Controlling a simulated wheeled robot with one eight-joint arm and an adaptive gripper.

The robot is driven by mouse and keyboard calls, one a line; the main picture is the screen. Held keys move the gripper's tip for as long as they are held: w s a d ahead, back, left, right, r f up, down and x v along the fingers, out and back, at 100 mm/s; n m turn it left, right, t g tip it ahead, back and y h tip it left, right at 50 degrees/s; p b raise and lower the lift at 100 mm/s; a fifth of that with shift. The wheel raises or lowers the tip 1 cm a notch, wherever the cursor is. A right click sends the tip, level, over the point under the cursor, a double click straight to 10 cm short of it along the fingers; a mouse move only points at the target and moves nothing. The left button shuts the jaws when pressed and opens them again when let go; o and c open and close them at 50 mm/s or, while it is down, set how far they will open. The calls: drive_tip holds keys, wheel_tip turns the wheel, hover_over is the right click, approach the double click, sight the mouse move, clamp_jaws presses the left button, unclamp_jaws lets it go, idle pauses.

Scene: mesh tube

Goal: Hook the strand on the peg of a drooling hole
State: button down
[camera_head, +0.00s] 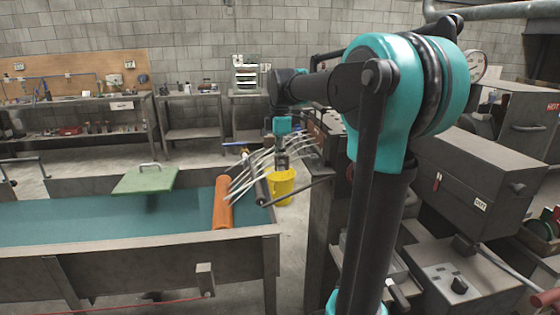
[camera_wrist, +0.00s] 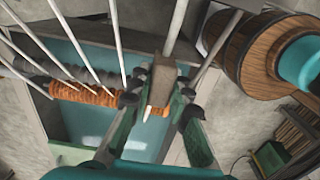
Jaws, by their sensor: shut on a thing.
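Several pale strands (camera_head: 262,158) run from the dark machine face at the right down to the orange grooved roller (camera_head: 222,202) at the trough's end. My gripper (camera_head: 281,160) is among the upper parts of these strands. In the wrist view my gripper (camera_wrist: 160,112) is shut on a pale strand (camera_wrist: 148,113), whose tip shows between the fingers beside a brownish-grey block. Other strands (camera_wrist: 100,60) fan down at the left to the orange roller (camera_wrist: 85,95). The holes and their pegs cannot be made out; my arm hides part of the machine.
A teal-lined water trough (camera_head: 100,222) with a green lid (camera_head: 146,180) fills the left. A yellow bucket (camera_head: 281,188) stands on the floor behind the roller. A wooden barrel-like drum (camera_wrist: 255,55) is at the wrist view's right. Grey machine boxes (camera_head: 475,185) stand at the right.

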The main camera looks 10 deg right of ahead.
drive_tip(key=shift+f, duration=1)
idle(0.8)
drive_tip(key=c, duration=1.3)
unclamp_jaws()
drive_tip(key=shift+c, duration=0.2)
